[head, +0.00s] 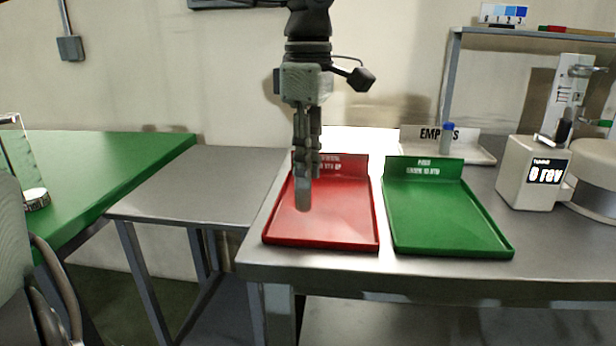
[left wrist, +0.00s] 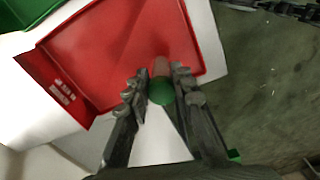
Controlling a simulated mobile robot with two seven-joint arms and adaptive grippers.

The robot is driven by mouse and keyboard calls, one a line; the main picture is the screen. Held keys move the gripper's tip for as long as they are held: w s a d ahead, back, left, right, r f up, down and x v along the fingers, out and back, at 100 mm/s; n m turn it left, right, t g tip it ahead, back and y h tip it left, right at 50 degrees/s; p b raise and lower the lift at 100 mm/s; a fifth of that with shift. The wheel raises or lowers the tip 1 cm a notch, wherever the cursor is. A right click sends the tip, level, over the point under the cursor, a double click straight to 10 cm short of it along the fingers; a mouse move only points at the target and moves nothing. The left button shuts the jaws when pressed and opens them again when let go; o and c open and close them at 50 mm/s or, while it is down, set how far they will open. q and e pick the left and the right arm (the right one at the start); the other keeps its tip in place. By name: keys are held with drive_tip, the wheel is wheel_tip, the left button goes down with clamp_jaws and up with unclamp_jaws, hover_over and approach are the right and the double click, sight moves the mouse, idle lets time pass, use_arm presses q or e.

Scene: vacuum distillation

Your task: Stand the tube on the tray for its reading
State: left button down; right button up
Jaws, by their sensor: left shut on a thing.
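My left gripper (head: 306,168) comes down from above and is shut on a tube (head: 303,196). The tube hangs roughly upright between the fingers, over the red tray (head: 325,240). In the left wrist view the tube's green cap (left wrist: 161,92) faces the camera, with the fingers on either side and the red tray (left wrist: 110,45) beyond. I cannot tell whether the tube's lower end touches the tray floor. The fingers hide its upper part in the head view. My right gripper is not in view.
A green tray (head: 440,220) lies to the right of the red one. Behind it, a blue-capped tube (head: 447,140) stands by a white tray marked EMPTIES (head: 486,154). A device with a "0 rev" display (head: 530,185) stands at the right. The left side table (head: 185,190) is bare.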

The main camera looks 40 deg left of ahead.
use_arm(q)
wheel_tip(320, 180, down, 2)
drive_tip(key=shift+f, duration=0.15)
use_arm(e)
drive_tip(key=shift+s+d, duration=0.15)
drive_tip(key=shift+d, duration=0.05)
use_arm(q)
drive_tip(key=shift+f, duration=0.1)
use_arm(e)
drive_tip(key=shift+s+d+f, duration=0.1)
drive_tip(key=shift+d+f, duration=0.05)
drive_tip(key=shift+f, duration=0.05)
use_arm(q)
drive_tip(key=c, duration=1.3)
unclamp_jaws()
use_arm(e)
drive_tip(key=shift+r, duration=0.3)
